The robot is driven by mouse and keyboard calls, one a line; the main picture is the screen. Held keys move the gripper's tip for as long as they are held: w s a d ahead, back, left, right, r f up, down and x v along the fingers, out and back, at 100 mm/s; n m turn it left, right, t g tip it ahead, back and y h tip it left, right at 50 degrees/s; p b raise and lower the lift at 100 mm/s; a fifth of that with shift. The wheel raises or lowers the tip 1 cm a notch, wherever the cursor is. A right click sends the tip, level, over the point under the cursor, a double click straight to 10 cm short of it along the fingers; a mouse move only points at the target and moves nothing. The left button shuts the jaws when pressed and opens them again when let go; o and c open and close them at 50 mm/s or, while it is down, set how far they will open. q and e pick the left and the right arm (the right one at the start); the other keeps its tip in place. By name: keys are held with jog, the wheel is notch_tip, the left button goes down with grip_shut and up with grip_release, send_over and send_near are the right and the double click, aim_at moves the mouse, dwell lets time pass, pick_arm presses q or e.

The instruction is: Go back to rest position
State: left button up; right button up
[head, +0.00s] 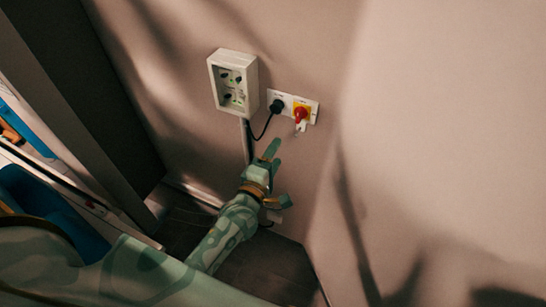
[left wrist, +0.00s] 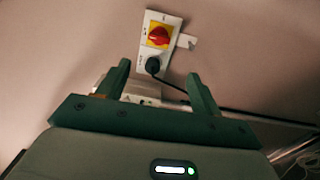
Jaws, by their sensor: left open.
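My left gripper (head: 277,175) is in front of the wall, below the switch plate in the head view. Its two fingers are spread apart with nothing between them. In the left wrist view the gripper (left wrist: 158,70) is also open, its fingers pointing toward the wall. A red rotary switch (head: 300,114) on a yellow square is on the wall, beyond the fingertips and apart from them. It also shows in the left wrist view (left wrist: 158,36). My right gripper is in neither view.
A black plug (head: 277,106) with a cable sits left of the switch. A pale wall box (head: 233,82) is further left. A white tag (head: 301,126) hangs below the switch. A dark panel (head: 95,90) and a blue item (head: 45,205) are at left. The right wall is bare.

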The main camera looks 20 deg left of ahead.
pick_arm(q)
jog(key=shift+s, duration=0.35)
dwell(0.3)
jog(key=s+f+m+g+b, duration=0.25)
jog(key=s+f+m, duration=0.25)
jog(key=f, duration=0.6)
jog(key=s+f+m+g+h+b, duration=0.1)
jog(key=s+f+m+g, duration=0.4)
jog(key=f, duration=0.7)
jog(key=s+f+m+g+b, duration=0.2)
jog(key=s+f+m, duration=0.4)
jog(key=f, duration=0.5)
jog(key=s+a+f+m+g+b, duration=0.2)
jog(key=s+f+b, duration=0.1)
jog(key=s+f, duration=0.4)
jog(key=s+a+f+m+g+y+b, duration=0.1)
jog(key=s+a+f+g+b, duration=0.1)
jog(key=s+f, duration=0.5)
jog(key=s+a+f+m+g+b, duration=0.2)
jog(key=s+f, duration=0.5)
jog(key=s, duration=0.6)
jog(key=shift+s+a+m+g+y+b, duration=0.35)
jog(key=shift+g+b, duration=0.5)
jog(key=shift+b, duration=0.4)
